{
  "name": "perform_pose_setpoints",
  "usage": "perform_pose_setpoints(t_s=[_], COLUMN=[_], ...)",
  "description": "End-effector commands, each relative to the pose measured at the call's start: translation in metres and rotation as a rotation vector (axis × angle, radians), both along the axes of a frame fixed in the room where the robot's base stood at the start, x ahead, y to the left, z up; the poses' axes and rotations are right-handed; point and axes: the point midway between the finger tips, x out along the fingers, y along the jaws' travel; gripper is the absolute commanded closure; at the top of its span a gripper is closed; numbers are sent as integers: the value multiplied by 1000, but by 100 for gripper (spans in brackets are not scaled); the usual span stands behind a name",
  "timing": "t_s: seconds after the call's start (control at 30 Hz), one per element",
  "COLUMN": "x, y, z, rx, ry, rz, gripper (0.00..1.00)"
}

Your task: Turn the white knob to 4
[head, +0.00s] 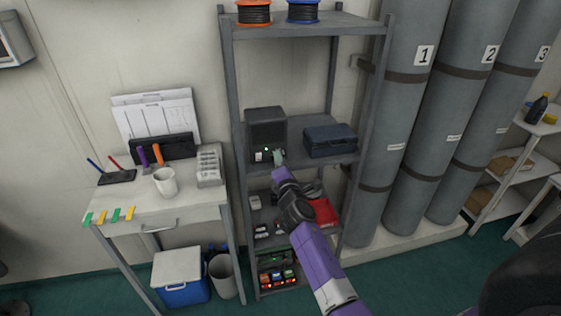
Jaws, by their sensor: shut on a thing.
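A dark box-shaped unit (267,128) stands on the middle shelf of the grey rack, with a small green light and small pale parts low on its front. My gripper (278,157) is at the lower right of that front, shut on what appears to be the white knob. The gripper covers the knob, and its setting and any numbers around it are too small to read.
A dark blue case (330,140) sits right of the unit on the same shelf. A red item (324,211) and small devices lie on the shelf below. Tall grey cylinders (408,120) stand close at right. A desk (150,199) stands at left.

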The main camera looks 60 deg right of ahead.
Motion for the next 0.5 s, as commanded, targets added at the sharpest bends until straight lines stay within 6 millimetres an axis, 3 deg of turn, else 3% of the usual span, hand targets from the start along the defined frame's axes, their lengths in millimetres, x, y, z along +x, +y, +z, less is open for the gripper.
perform_pose_setpoints(t_s=[0.5], x=[-1], y=[0], z=[-1], rx=[298], ry=[-346], rz=[-2], gripper=[100])
